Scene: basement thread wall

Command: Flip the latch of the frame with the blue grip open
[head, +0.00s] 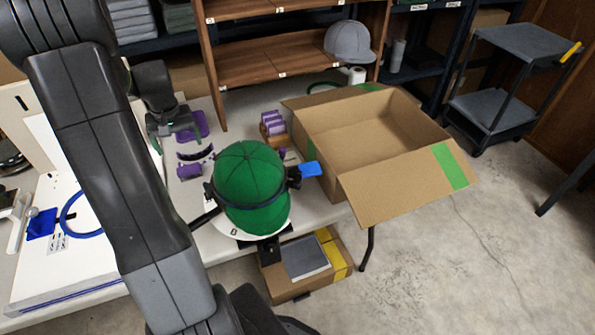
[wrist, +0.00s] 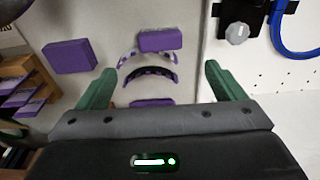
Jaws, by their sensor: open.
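A green cap (head: 248,170) sits on a stand at the table's front edge, with a dark blue band around it. A bright blue grip (head: 310,169) sticks out at its right on a black bracket (head: 293,179). Another blue plate (head: 41,223) with a grey knob and a blue ring (head: 66,216) lies on the white board at left. A blue ring (wrist: 284,40) and a grey knob (wrist: 237,33) on a black piece show in the wrist view. I cannot make out a latch's state. My gripper (head: 177,140) is open and empty, above the purple pieces, behind and left of the cap.
Purple blocks (wrist: 70,56) and curved strips (wrist: 150,70) lie below my gripper. An open cardboard box (head: 350,140) stands right of the cap. A lower box (head: 308,270) sits on the floor. A wooden shelf (head: 270,60) rises behind.

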